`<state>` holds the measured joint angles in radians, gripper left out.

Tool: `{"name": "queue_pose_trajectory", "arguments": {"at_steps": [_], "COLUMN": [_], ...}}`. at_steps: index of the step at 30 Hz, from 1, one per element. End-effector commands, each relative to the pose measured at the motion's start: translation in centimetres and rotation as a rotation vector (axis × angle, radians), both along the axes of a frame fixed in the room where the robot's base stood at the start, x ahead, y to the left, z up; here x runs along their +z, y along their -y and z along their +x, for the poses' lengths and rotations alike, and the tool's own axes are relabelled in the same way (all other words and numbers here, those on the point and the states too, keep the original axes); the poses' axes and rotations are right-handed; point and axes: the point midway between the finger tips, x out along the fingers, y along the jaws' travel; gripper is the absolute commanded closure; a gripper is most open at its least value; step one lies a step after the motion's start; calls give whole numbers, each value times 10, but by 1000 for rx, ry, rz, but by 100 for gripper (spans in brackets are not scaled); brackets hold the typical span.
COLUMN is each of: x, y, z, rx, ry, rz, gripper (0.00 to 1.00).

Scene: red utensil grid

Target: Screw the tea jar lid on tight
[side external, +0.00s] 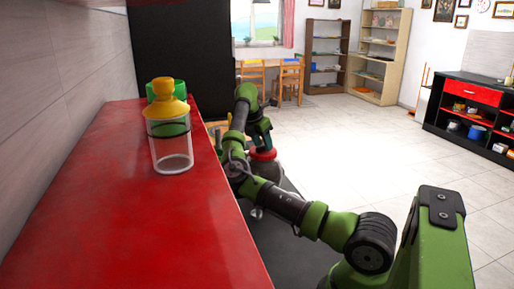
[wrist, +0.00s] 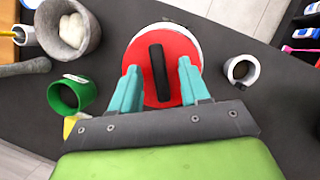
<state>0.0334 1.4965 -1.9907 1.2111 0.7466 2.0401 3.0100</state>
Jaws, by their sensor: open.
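The red jar lid (wrist: 175,50) with a black bar handle (wrist: 158,72) lies below my gripper in the wrist view. A pale rim shows around its far edge. In the side view the red lid (side external: 263,155) sits on top of a grey jar (side external: 267,171), and my gripper (side external: 262,143) is just above it. My gripper (wrist: 160,68) is open in the wrist view. Its two teal fingers stand apart over the lid, one on each side of the handle, with a gap to it. I cannot tell whether the fingertips touch the lid, or how tight it is.
Around the lid on the dark counter are a grey stone bowl (wrist: 72,27) with white contents, a green cup (wrist: 70,95) and a white cup (wrist: 241,70). In the side view a red shelf (side external: 130,235) at left bears a yellow-topped clear container (side external: 171,150).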

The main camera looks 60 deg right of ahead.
Motion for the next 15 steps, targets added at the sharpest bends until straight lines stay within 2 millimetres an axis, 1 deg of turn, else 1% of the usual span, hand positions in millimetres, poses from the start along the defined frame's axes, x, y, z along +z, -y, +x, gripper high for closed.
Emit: {"name": "queue_pose_trajectory", "arguments": {"at_steps": [5,8,15], "x": [13,31,86], "y": [-5,-12,-34], "z": [3,5,10], "rx": [3,5,4], "ry": [2,6,5], "rz": [0,-1,-1], "gripper": [54,54,54]}}
